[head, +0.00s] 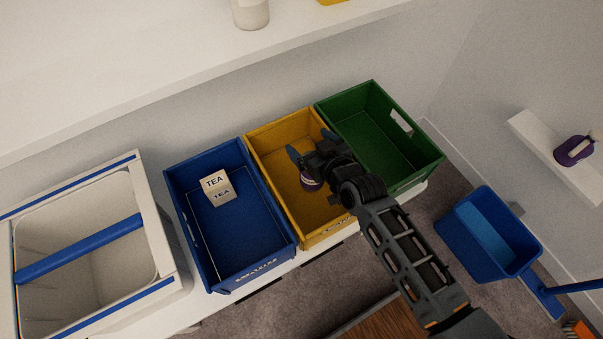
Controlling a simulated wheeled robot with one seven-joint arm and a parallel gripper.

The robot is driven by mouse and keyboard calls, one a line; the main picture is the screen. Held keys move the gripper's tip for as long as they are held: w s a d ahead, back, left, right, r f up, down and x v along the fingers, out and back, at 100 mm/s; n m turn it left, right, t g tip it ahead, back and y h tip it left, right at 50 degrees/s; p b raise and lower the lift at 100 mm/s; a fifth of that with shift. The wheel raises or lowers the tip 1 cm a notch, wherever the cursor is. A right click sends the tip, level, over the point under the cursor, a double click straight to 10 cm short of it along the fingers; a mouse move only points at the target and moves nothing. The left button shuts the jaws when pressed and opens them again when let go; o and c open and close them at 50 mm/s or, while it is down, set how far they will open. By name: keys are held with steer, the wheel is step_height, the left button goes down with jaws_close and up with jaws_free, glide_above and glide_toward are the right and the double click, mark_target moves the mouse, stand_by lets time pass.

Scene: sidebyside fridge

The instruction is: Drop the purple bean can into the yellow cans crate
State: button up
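The yellow crate (256,146) stands between a blue crate and a green crate. My gripper (311,145) is over the yellow crate, its two dark fingers spread apart with nothing visible between them. The purple can (311,184) shows just below the gripper, against the inside of the yellow crate. My gripper and wrist hide part of the can, and I cannot tell whether it rests on the crate floor. The can appears apart from the fingers.
The blue crate (181,199) holds a tea box (214,187). The green crate (360,100) is empty. A white cooler (160,235) stands left. A small shelf (535,135) at right bears a purple item (574,150). A blue bin (482,252) stands on the floor.

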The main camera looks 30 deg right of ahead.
steer(key=shift+o, duration=0.3)
steer(key=v, duration=0.7)
steer(key=shift+s+r, duration=0.2)
steer(key=shift+s, duration=0.15)
steer(key=s+a+f+v, duration=0.1)
steer(key=f+v, duration=0.1)
steer(key=v, duration=1.7)
steer(key=s+a+r+t, duration=0.1)
steer(key=s+r, duration=1)
steer(key=r, duration=0.3)
steer(key=shift+s+a, duration=0.15)
steer(key=shift+s, duration=0.1)
